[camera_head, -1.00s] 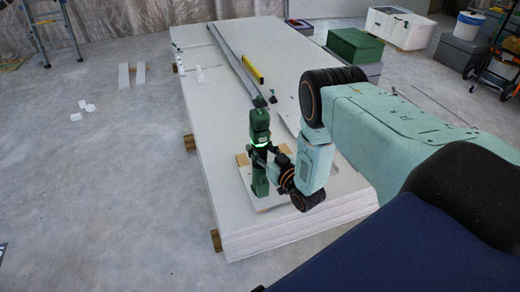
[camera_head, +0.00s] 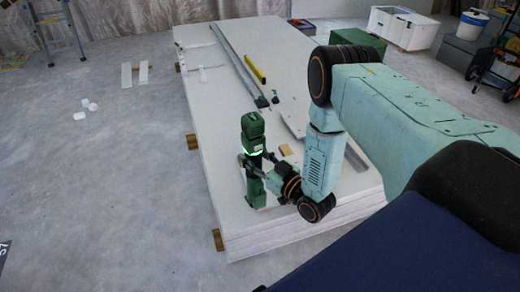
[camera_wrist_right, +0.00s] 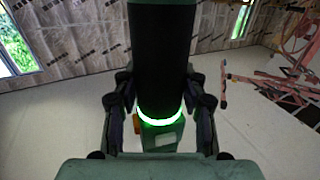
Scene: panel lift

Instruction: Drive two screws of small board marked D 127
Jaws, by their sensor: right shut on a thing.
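My right gripper (camera_head: 253,166) is shut on a green power driver (camera_head: 253,127) with a black middle and a glowing green ring. The driver stands nearly upright over the near end of the white panel stack (camera_head: 224,159). In the right wrist view, the gripper's fingers lie on both sides of the driver's black barrel (camera_wrist_right: 162,60). The driver's tip and any screw under it cannot be made out. No marking D 127 is legible, and I cannot pick out that small board for certain. My left gripper is not in view.
A tan wood piece (camera_head: 285,149) lies on the stack right of the driver. A yellow level (camera_head: 256,70) and a long grey rail (camera_head: 238,65) lie farther back. A green box (camera_head: 357,46) stands behind my right arm. The floor left of the stack is clear nearby.

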